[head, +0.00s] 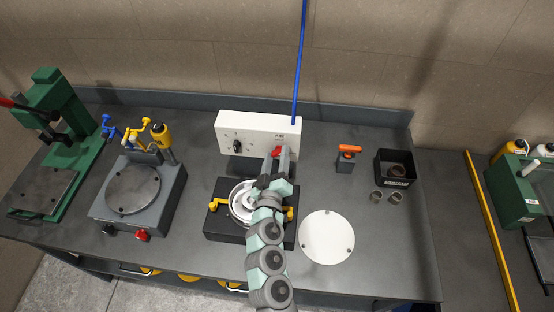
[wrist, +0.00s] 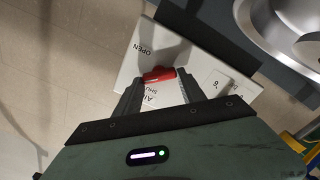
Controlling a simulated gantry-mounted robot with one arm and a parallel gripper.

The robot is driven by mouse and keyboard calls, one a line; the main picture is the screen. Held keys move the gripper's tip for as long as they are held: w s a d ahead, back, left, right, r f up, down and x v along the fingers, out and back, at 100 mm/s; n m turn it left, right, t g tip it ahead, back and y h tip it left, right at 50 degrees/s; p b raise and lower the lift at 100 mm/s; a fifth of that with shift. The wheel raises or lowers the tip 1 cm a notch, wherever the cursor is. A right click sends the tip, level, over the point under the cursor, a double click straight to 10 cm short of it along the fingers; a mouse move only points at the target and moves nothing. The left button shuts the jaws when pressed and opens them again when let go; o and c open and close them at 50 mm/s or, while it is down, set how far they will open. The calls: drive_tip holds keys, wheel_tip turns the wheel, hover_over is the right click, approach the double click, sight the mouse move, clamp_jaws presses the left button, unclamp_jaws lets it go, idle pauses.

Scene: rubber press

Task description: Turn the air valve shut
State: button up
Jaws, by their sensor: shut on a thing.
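The air valve is a small red handle (head: 276,152) on the front of a white control box (head: 230,128) at the back middle of the bench. My gripper (head: 277,161) is at the right part of this box and is shut on the handle. In the wrist view the red handle (wrist: 158,75) lies between the two fingertips of my gripper (wrist: 159,80). The word OPEN shows on the panel (wrist: 126,68) on one side of the handle, and partly hidden lettering shows on the other. I cannot tell which mark the handle points to.
A black dial (head: 237,146) is on the box's left part. A blue hose (head: 299,65) rises from its right end. In front, a dark press base (head: 222,222) with yellow clamps stands under my arm. A white disc (head: 326,238) and an orange-handled tool (head: 348,152) are to the right.

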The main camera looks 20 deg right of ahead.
drive_tip(key=n, duration=0.4)
drive_tip(key=shift+a+f+n+b, duration=0.15)
drive_tip(key=shift+n+b, duration=0.25)
drive_tip(key=shift+n, duration=2.6)
drive_tip(key=o, duration=1.4)
drive_tip(key=shift+c, duration=0.2)
drive_tip(key=b+v, duration=0.1)
drive_tip(key=v, duration=0.9)
drive_tip(key=shift+s, duration=0.35)
